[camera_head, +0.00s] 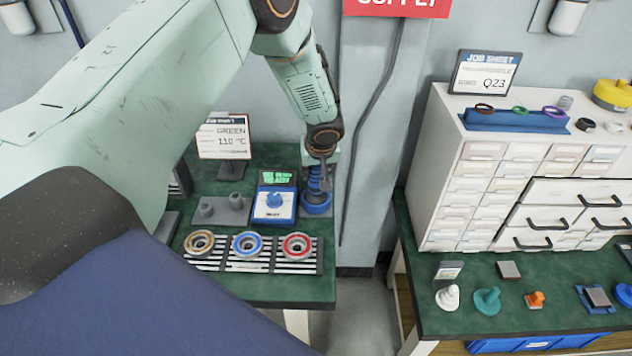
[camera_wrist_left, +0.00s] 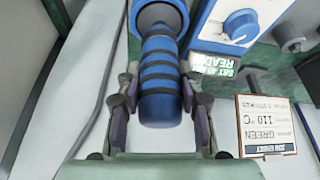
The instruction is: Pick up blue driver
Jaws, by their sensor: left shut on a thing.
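The blue driver (camera_head: 316,180) has a blue handle with dark bands and stands upright at the right end of the green bench, its lower end at a round blue holder (camera_head: 317,206). In the left wrist view the driver (camera_wrist_left: 160,75) lies between both fingers. My left gripper (camera_head: 319,160) comes from above and is shut on the driver; in the wrist view the gripper (camera_wrist_left: 160,105) has a finger on each side of the handle. I cannot tell whether the driver is still seated in the holder. My right gripper is not in view.
Beside the driver stands a blue-and-white dial box (camera_head: 273,202) with a green display. Three ringed parts (camera_head: 248,245) sit on a slatted rack in front. A job card (camera_head: 224,138) stands behind. A second bench (camera_head: 480,310) with drawers is right, across a gap.

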